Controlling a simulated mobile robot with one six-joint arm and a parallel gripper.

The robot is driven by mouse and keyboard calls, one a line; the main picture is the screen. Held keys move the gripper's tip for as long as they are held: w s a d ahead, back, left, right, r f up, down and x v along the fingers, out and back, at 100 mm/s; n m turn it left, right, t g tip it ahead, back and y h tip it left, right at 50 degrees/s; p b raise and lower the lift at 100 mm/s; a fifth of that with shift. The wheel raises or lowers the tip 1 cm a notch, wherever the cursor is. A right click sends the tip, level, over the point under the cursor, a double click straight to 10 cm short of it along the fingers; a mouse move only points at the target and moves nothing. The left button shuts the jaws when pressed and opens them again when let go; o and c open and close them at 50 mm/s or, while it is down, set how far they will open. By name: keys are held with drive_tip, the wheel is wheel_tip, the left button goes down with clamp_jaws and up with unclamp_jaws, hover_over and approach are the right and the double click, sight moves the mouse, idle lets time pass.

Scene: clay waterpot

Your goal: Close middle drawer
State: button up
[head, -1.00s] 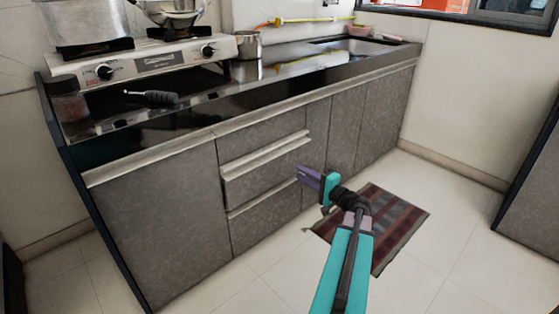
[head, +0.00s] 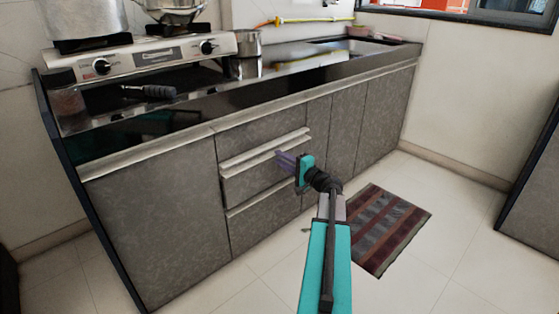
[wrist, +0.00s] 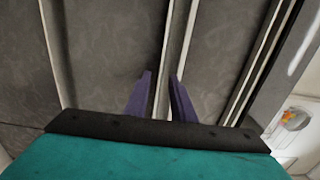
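The middle drawer (head: 255,184) is in the grey drawer stack under the counter, with a pale handle strip (head: 262,153) along its top edge. It seems to stand slightly out from the cabinet; how far is hard to tell. My gripper (head: 282,158) is at the right part of this drawer's front, just below the handle strip. In the wrist view its two purple fingers (wrist: 160,74) are apart, with a pale strip running between and behind them. Nothing is visibly held. Whether the fingers touch the drawer cannot be told.
The top drawer (head: 262,130) and bottom drawer (head: 262,218) look shut. Cabinet doors (head: 345,132) are to the right. A striped mat (head: 378,228) lies on the floor right of my arm. A stove (head: 150,55) stands on the counter (head: 210,98).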

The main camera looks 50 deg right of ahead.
drive_tip(key=shift+w+d, duration=0.1)
drive_tip(key=shift+w, duration=1)
clamp_jaws()
idle(0.8)
